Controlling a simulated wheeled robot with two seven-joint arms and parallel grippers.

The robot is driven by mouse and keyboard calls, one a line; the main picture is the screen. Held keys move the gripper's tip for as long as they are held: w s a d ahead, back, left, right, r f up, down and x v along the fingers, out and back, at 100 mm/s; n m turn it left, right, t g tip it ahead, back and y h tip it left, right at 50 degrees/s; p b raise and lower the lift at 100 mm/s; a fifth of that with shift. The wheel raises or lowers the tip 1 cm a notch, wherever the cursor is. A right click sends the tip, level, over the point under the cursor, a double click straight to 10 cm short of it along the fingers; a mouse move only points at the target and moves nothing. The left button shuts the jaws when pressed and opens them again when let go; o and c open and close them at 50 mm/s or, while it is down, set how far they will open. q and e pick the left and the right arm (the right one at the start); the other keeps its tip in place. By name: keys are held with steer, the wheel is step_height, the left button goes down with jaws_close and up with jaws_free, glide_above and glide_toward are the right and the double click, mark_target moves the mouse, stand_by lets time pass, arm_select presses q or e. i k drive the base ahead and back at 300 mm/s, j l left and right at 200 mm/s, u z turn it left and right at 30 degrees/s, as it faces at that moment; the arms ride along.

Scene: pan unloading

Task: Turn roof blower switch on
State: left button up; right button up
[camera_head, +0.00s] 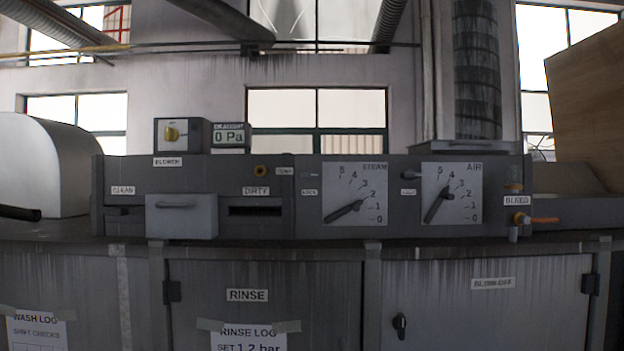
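The blower switch box (181,136) is a small dark grey box standing on top of the long grey console, left of the middle. The draught display (230,135) right next to the box reads "0 Pa". Neither of my grippers is in view.
A white rounded drum (62,165) stands left, a brown board (590,95) right. Cabinets are below. Space before the switch looks clear.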

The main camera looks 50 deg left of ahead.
mark_target(172, 135)
steer(key=u, duration=2.3)
